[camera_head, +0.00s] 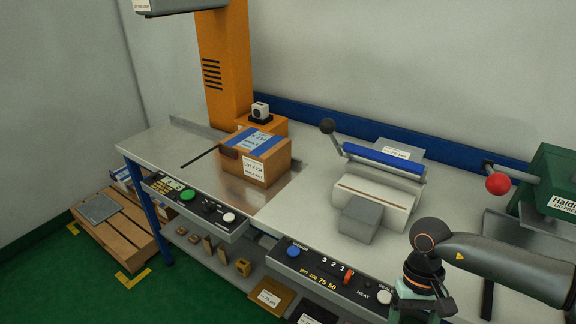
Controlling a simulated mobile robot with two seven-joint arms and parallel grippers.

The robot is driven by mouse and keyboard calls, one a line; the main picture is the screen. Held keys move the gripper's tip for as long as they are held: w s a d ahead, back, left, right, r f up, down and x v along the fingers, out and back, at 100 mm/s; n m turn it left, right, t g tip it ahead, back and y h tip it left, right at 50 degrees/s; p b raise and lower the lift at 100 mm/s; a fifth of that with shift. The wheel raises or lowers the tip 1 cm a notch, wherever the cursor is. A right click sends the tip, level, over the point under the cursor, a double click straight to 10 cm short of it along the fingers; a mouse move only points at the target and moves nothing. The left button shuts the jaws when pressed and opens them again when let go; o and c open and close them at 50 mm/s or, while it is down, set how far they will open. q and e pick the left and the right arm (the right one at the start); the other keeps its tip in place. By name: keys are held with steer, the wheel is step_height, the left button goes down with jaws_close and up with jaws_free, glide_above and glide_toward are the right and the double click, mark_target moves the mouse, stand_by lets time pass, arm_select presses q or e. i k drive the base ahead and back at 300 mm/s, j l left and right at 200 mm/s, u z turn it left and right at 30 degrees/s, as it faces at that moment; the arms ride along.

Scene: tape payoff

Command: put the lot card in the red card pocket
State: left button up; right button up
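I cannot make out a separate lot card or a red card pocket in this view. A cardboard box (272,171) with blue tape on top stands on the steel bench. A white label with lot lettering (254,170) is on its front face. A small dark red-brown piece (230,153) shows at the box's left corner; what it is I cannot tell. My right arm comes in from the right, its wrist bent down at the lower right. Its fingertips are cut off or hidden at the bottom edge. My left gripper is not in view.
A sealer with a blue bar (384,161) and raised lever stands right of the box. A green press with a red knob (498,184) is at the far right. Control panels (195,205) line the bench front. Several small items lie on the lower shelf. A pallet (118,240) is at left.

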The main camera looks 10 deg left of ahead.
mark_target(228, 156)
steer(key=i+j+z, duration=0.35)
steer(key=j, duration=0.65)
steer(key=j+z, duration=0.4)
steer(key=j, duration=0.6)
steer(key=j+z, duration=0.35)
steer(key=j, duration=0.7)
steer(key=j+z, duration=0.15)
steer(key=j, duration=0.35)
steer(key=j+z, duration=0.15)
steer(key=j, duration=0.4)
steer(key=k+j+z, duration=0.15)
steer(key=j, duration=0.35)
